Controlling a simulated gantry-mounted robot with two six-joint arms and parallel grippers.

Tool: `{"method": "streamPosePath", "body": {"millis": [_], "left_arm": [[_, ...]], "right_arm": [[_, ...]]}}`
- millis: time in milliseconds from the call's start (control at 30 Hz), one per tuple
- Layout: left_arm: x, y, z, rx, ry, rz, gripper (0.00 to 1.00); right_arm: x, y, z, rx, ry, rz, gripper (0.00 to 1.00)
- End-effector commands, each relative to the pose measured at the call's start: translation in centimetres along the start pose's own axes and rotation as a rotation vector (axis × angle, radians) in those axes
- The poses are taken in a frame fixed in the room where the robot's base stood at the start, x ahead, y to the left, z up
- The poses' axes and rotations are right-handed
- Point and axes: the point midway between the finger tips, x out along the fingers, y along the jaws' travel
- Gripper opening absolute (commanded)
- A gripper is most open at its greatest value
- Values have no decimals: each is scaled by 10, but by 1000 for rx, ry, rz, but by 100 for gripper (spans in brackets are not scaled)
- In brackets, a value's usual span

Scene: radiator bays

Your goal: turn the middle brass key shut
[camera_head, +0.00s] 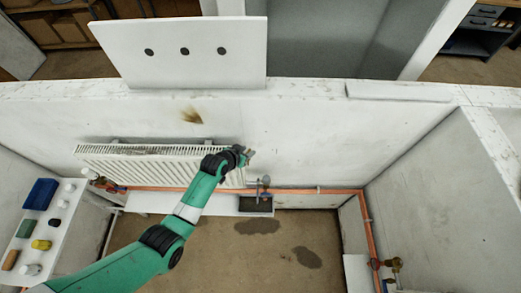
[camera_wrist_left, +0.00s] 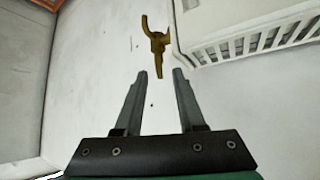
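A brass key (camera_wrist_left: 157,42) with a forked end shows in the left wrist view, against a pale wall beside the white radiator (camera_wrist_left: 245,30). My left gripper (camera_wrist_left: 157,80) is open and empty, its fingers apart on either side of the key's lower tip in the picture; whether they are level with it in depth I cannot tell. In the head view my left gripper (camera_head: 246,154) is at the right end of the radiator (camera_head: 150,165). The key is not clear there. Brass fittings show at the lower right (camera_head: 390,265). My right gripper is out of view.
A copper pipe (camera_head: 310,191) runs low along the wall, with a grey valve (camera_head: 265,182) and a dark tray (camera_head: 256,205) near the radiator. Partition walls (camera_head: 435,200) bound the bay. A white shelf (camera_head: 45,240) with several small items stands left. Damp patches mark the floor.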

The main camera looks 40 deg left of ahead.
Motion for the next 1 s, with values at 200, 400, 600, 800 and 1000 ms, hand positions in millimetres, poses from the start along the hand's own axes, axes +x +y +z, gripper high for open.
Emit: {"method": "streamPosePath", "body": {"millis": [200,400,600,800,1000], "left_arm": [[3,-2,1,-2,1,-2,39],[3,-1,1,-2,1,-1,21],[2,-1,1,-2,1,-1,0],[2,-1,1,-2,1,-1,0],[3,-2,1,7,-1,8,0]], "right_arm": [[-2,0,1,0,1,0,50],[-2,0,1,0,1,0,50],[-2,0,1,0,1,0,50],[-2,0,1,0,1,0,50],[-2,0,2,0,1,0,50]]}}
